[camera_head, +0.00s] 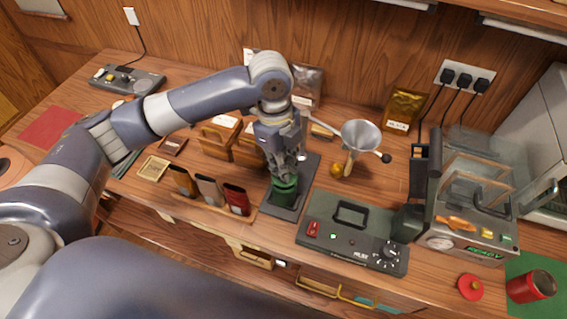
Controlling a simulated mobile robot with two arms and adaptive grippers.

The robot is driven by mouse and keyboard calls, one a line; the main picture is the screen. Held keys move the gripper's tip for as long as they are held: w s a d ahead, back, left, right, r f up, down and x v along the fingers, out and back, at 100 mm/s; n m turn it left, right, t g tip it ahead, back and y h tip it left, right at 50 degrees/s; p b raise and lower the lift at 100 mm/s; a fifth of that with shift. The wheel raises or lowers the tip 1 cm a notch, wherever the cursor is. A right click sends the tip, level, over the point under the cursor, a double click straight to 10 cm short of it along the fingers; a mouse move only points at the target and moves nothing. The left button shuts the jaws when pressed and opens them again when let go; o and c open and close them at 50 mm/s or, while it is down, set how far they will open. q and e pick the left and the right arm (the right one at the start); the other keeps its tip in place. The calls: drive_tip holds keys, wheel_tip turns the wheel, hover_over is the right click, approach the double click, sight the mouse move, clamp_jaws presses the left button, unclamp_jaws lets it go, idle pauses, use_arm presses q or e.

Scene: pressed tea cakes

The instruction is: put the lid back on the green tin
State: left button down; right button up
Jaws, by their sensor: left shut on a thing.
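The green tin (282,197) stands upright on a dark mat (299,190) near the front middle of the counter. My left gripper (284,174) points down right over the tin. It is shut on the green lid (286,184), whose top is largely hidden by the fingers. The lid is at the tin's mouth, in line with it as far as I can see. I cannot tell whether it is fully seated or a little above the rim. My right gripper is not in view.
A grey control box (318,216) stands right of the mat, and a rack of colored packets (208,190) left of it. A metal funnel (361,135) is behind to the right. A red tin (531,286) and red lid (470,287) lie at the far right.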

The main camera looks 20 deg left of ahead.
use_arm(q)
drive_tip(key=shift+f+p, duration=0.2)
drive_tip(key=shift+p, duration=0.75)
idle(0.7)
drive_tip(key=c, duration=1.5)
unclamp_jaws()
drive_tip(key=o, duration=0.5)
drive_tip(key=shift+r, duration=0.1)
